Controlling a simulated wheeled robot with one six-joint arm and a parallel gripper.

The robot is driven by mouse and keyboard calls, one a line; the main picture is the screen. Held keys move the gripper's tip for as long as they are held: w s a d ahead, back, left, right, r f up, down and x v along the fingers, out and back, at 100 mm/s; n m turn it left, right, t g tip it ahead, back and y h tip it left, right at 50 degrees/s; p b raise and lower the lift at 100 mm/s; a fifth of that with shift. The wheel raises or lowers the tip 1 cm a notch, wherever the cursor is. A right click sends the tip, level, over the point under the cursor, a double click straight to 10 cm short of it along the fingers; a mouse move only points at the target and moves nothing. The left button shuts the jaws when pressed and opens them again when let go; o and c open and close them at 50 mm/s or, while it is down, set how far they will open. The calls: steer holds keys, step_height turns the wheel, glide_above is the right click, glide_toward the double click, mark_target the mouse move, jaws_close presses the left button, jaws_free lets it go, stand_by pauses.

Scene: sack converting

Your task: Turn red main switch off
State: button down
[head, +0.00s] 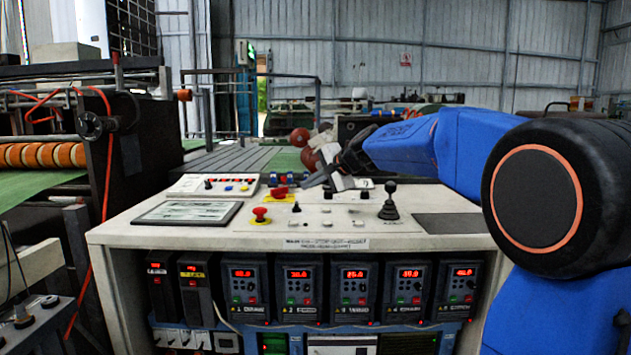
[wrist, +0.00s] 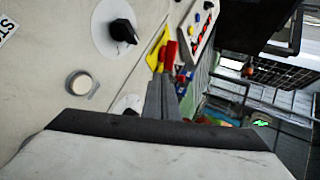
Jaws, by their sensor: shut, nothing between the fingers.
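The red main switch (head: 280,192) is a red handle on a yellow plate, on the light console top (head: 235,238). In the wrist view the red handle (wrist: 170,54) shows just beyond my fingertips, with yellow beside it. My gripper (head: 308,182) is shut and empty, close to the right of the switch and pointing toward it. In the wrist view its grey fingers (wrist: 161,92) lie together, their tips near the handle. I cannot tell whether they touch it. The fingers hide part of the area around the switch.
A red mushroom button (head: 260,213) on a yellow base stands in front of the switch. A black joystick (head: 389,202) is at the right. A black knob (wrist: 122,32) is near the fingers in the wrist view. A white button box (head: 212,185) lies behind left, a framed sheet (head: 187,212) at left.

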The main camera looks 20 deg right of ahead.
mark_target(285, 190)
steer(key=x, duration=0.5)
steer(key=shift+w+a, duration=0.45)
steer(key=shift+w, duration=0.45)
steer(key=shift+w+a, duration=0.45)
steer(key=shift+w, duration=0.45)
